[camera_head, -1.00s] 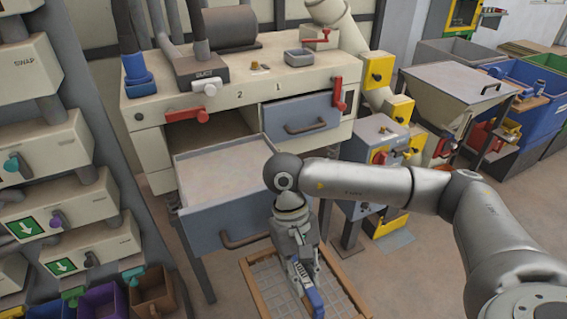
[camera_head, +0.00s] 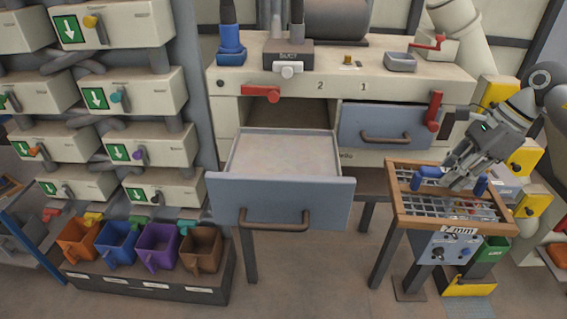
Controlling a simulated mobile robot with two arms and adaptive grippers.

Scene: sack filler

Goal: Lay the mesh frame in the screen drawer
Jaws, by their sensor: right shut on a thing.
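The mesh frame (camera_head: 406,212) has wooden edges, a metal grid and a "7 mm" label on its front edge. It is at the right in the head view, raised off the floor and tilted towards me. My right gripper (camera_head: 454,183) reaches down onto it from the upper right and is shut on it; the exact grip is partly hidden. The screen drawer (camera_head: 280,190), with a grey-blue front and brown handle, is pulled out under the number 2. Its pale inside looks empty. The frame is to the right of the drawer, apart from it. My left gripper is not in view.
A second drawer (camera_head: 384,126) under the number 1 looks shut. A red lever (camera_head: 261,93) sits above the open drawer, another (camera_head: 434,110) beside the second. Coloured bins (camera_head: 158,246) stand at the lower left. The floor in front of the drawer is clear.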

